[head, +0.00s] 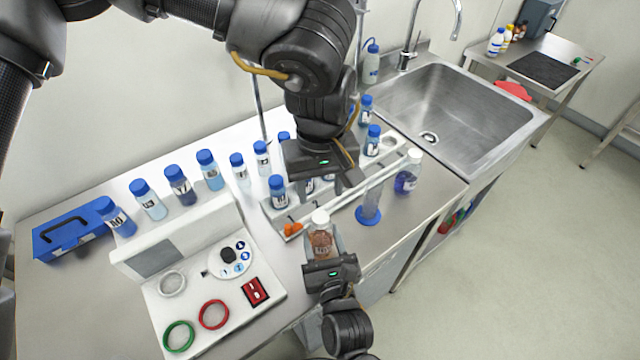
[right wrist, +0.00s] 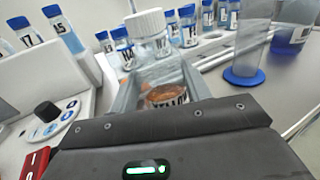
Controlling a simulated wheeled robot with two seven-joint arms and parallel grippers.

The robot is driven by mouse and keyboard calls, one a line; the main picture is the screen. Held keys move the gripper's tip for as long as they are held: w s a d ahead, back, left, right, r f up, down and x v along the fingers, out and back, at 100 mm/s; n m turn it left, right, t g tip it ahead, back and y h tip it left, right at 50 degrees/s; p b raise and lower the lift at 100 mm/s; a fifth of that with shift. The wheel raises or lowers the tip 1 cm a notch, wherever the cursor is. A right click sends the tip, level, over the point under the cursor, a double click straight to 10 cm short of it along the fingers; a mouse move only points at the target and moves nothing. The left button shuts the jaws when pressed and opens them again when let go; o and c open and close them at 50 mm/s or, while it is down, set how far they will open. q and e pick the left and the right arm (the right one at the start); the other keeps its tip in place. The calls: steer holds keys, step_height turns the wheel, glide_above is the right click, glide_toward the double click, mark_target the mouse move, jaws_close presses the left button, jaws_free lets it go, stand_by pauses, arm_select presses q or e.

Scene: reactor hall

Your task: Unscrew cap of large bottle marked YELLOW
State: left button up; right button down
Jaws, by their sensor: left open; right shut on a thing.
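The bottle (head: 321,243) has a white cap (head: 319,217), orange-brown contents and a label. In the right wrist view the bottle (right wrist: 170,97) has a label that seems to read YELLOW, and its white cap (right wrist: 145,23) is on top. My right gripper (head: 324,250) is shut around the bottle's body and holds it upright or nearly so, at the bench's front edge. My left gripper (head: 322,190) is open, pointing down over the vial rack, above and behind the cap and apart from it. Its fingers partly hide the vials behind.
A blue-based cylinder (head: 369,200) and a bottle of dark blue liquid (head: 406,180) stand to the right. A white device (head: 205,290) is at left. The sink (head: 460,105) is far right.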

mark_target(320, 217)
arm_select(q)
steer(key=shift+f, duration=4)
